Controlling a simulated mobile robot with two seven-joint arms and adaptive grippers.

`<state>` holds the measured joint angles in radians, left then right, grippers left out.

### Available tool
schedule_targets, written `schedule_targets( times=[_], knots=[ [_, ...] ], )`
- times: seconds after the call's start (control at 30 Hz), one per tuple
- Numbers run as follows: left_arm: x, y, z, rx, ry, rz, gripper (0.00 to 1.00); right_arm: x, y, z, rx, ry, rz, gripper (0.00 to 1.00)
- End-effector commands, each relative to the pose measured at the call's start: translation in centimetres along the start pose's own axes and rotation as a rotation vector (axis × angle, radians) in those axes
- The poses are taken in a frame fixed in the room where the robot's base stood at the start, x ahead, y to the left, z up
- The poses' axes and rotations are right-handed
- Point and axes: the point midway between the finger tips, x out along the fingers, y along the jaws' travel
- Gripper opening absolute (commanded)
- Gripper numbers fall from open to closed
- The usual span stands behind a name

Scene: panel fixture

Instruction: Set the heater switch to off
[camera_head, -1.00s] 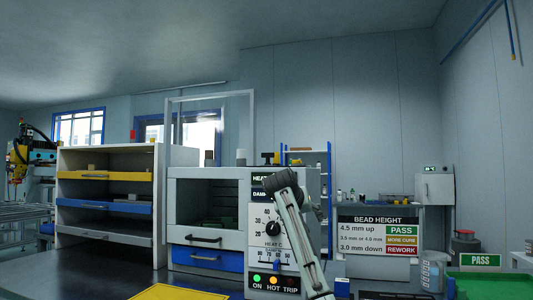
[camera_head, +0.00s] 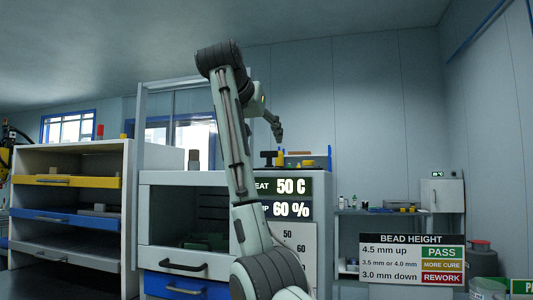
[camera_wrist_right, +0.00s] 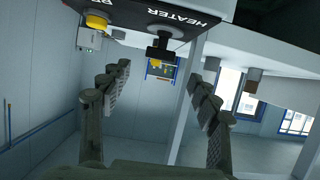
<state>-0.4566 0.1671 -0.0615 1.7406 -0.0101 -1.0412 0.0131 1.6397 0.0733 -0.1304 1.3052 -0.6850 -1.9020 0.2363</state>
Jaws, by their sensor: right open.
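The heater switch (camera_head: 268,158) is a black knob with a wide bar on top, standing on the top of the panel fixture. In the right wrist view the black switch (camera_wrist_right: 162,47) shows upside down beside a label reading HEATER. I cannot tell its setting. My right gripper (camera_head: 275,129) is raised above and behind the fixture's top edge, near the switch but apart from it. In the right wrist view my right gripper (camera_wrist_right: 160,76) is open and empty, with the switch seen beyond and between its fingers. My left gripper is not in view.
A yellow button (camera_wrist_right: 97,20) sits beside the switch. The front panel's display (camera_head: 290,187) reads 50 C and 60 %, partly covered by my right arm. A shelf unit (camera_head: 128,205) stands left, a bead height sign (camera_head: 412,239) right.

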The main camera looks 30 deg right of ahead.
Motion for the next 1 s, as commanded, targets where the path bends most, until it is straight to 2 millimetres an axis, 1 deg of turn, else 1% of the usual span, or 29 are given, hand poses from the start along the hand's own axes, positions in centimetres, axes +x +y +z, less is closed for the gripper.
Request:
schedule_targets(
  times=[0.07,0.17,0.43,0.6,0.73,0.97,1.0],
  knots=[
    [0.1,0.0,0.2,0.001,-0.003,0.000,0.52,-0.2,0.0,-0.2,0.003,0.002,0.000,0.62],
    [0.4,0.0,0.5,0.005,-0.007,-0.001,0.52,0.6,0.0,-0.2,0.002,-0.001,0.001,0.62],
    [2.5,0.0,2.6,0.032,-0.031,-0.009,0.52,4.9,0.0,-0.2,0.001,-0.002,0.002,0.62],
    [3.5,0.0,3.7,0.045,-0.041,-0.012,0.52,6.8,0.0,-0.2,0.003,0.000,0.001,0.62],
    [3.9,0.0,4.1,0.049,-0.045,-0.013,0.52,7.4,0.0,-0.1,0.002,0.000,0.000,0.62],
    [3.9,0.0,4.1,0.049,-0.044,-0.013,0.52,7.5,0.0,-0.1,0.002,0.001,0.000,0.62],
    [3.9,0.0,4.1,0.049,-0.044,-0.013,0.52,7.5,0.0,-0.1,0.003,0.001,-0.001,0.57]
  ],
)
